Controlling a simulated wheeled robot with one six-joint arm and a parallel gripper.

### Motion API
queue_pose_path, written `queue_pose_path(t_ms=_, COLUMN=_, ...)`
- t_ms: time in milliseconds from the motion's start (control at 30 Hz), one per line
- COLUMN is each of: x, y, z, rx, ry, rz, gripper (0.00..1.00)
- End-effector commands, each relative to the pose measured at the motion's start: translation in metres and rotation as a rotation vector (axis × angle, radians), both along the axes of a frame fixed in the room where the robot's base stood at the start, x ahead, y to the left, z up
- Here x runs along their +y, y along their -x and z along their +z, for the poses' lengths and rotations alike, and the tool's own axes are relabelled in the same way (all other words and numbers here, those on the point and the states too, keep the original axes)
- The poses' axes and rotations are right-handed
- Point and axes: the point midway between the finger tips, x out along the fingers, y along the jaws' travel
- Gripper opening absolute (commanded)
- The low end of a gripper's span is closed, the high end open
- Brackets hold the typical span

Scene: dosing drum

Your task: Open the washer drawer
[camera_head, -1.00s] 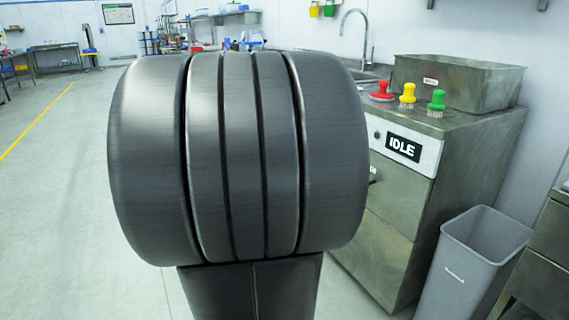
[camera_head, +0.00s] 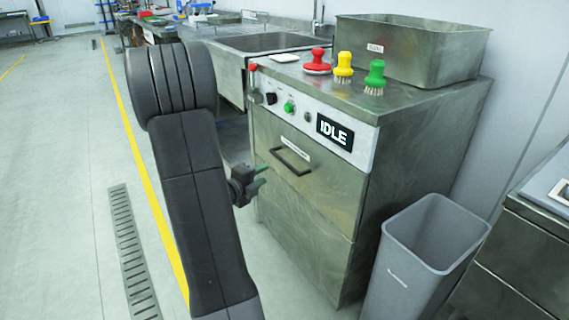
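The washer (camera_head: 345,215) is a steel cabinet right of centre, with a control panel and a black display reading IDLE (camera_head: 334,132). Its drawer front (camera_head: 315,185) is flush with the cabinet and looks shut. A dark bar handle (camera_head: 290,161) sits near the top of the drawer front. My gripper (camera_head: 262,176) shows left of the handle, partly hidden behind my arm. Its greenish fingertips point toward the drawer front. They look spread apart with nothing between them, and seem clear of the handle.
Red (camera_head: 317,61), yellow (camera_head: 343,66) and green (camera_head: 375,76) brushes and a metal basin (camera_head: 410,48) stand on the washer top. A grey bin (camera_head: 425,250) stands right of the washer. A sink (camera_head: 270,41) lies behind. The floor at left is clear.

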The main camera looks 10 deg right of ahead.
Motion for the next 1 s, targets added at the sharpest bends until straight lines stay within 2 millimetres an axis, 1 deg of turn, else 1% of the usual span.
queue_pose_path(t_ms=33, x=-0.009, y=-0.006, z=-0.004, rx=-0.001, ry=0.001, rz=-0.004, gripper=0.34)
queue_pose_path(t_ms=300, x=-0.051, y=-0.045, z=-0.015, rx=0.001, ry=0.002, rz=-0.003, gripper=0.34)
queue_pose_path(t_ms=500, x=-0.073, y=-0.067, z=-0.020, rx=0.001, ry=0.002, rz=0.000, gripper=0.34)
queue_pose_path(t_ms=700, x=-0.083, y=-0.077, z=-0.022, rx=0.003, ry=0.003, rz=0.003, gripper=0.34)
queue_pose_path(t_ms=967, x=-0.084, y=-0.078, z=-0.021, rx=0.003, ry=0.003, rz=0.003, gripper=0.34)
queue_pose_path(t_ms=1000, x=-0.084, y=-0.078, z=-0.021, rx=0.003, ry=0.003, rz=0.003, gripper=0.32)
